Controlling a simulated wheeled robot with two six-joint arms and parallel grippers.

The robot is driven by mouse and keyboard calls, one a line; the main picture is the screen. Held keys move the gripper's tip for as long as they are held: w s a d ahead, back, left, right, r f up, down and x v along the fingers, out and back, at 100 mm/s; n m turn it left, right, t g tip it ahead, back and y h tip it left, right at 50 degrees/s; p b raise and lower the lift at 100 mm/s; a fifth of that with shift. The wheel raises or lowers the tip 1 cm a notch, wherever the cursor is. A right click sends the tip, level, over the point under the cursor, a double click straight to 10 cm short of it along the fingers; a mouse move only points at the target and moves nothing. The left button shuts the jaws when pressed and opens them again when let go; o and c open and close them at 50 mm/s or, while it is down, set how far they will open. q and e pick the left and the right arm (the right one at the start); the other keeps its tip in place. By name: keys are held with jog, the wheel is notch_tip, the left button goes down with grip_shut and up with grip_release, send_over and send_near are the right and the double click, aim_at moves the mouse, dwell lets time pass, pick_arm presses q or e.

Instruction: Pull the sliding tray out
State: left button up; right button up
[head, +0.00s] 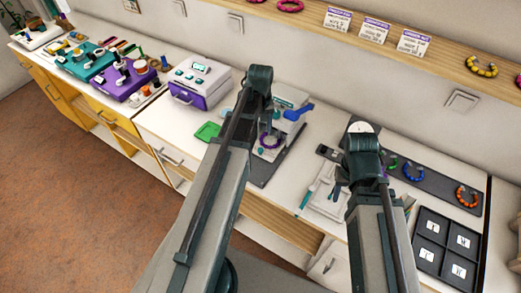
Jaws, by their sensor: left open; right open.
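A white and purple machine (203,80) stands against the wall left of my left arm. Its low purple front with a handle (184,97) looks like a drawer or tray and appears closed. A second white machine (293,98) with a blue lever (298,111) stands behind my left gripper, and a purple bead ring (276,142) shows at its front; any tray there is partly hidden. My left gripper (264,122) is open in front of this second machine, contact unclear. My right gripper (335,190) is open over the counter to the right, apparently holding nothing.
A dark board (438,185) with bead rings and a black compartment tray (418,232) are at right. Teal and purple bead boards (127,82) fill the far left.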

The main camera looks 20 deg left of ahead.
aim_at(260, 149)
pick_arm(q)
notch_tip(260, 149, down, 11)
jog(key=b, duration=1)
jog(key=shift+f, duration=0.1)
pick_arm(e)
notch_tip(260, 149, down, 11)
jog(key=shift+f, duration=0.1)
pick_arm(q)
jog(key=shift+c, duration=0.2)
grip_shut()
